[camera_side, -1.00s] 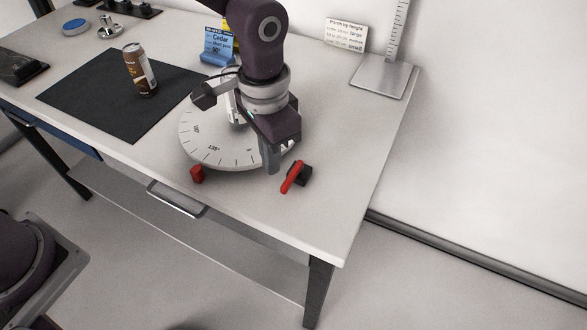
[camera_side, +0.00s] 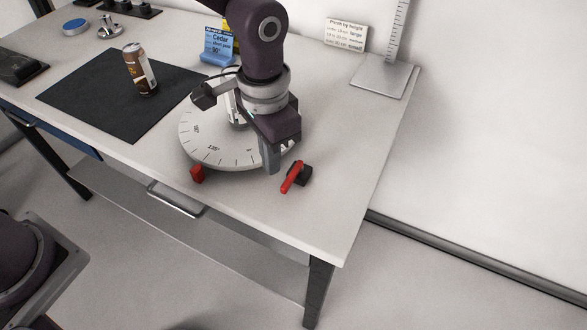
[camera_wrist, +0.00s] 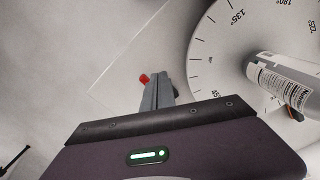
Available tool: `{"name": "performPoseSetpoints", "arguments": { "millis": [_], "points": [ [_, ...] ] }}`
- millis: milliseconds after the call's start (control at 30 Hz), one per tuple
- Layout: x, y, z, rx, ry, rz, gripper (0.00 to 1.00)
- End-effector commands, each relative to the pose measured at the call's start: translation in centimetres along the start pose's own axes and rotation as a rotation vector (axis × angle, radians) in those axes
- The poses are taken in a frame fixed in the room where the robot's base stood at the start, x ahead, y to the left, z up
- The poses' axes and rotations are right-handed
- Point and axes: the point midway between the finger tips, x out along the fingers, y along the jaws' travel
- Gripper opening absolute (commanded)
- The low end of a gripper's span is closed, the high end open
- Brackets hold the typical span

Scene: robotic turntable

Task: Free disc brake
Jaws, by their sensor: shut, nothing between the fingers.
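The disc (camera_side: 225,157) is a round pale turntable with degree marks; it also fills the right of the wrist view (camera_wrist: 205,50). The brake beside its near right edge has a red lever (camera_side: 291,178) on a black block (camera_side: 303,173). My gripper (camera_side: 270,168) is shut and empty, pointing down just left of the lever, with a small gap in the side view. In the wrist view my fingers (camera_wrist: 158,92) are together, and a red tip (camera_wrist: 144,78), apparently the lever, shows past them. The rest of the lever is hidden there.
A can with a white label (camera_wrist: 285,80) stands on the disc. A red pointer block (camera_side: 197,174) sits at the disc's front edge. A brown can (camera_side: 139,72) stands on a black mat (camera_side: 85,85). The table's right front is clear.

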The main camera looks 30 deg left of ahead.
Motion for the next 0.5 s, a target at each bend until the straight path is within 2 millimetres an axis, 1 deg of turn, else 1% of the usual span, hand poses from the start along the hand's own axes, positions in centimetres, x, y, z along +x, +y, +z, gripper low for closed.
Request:
{"name": "performPoseSetpoints", "arguments": {
  "millis": [500],
  "points": [
    [1.5,0.0,0.0,0.000,-0.001,0.000,0.00]
  ]
}}
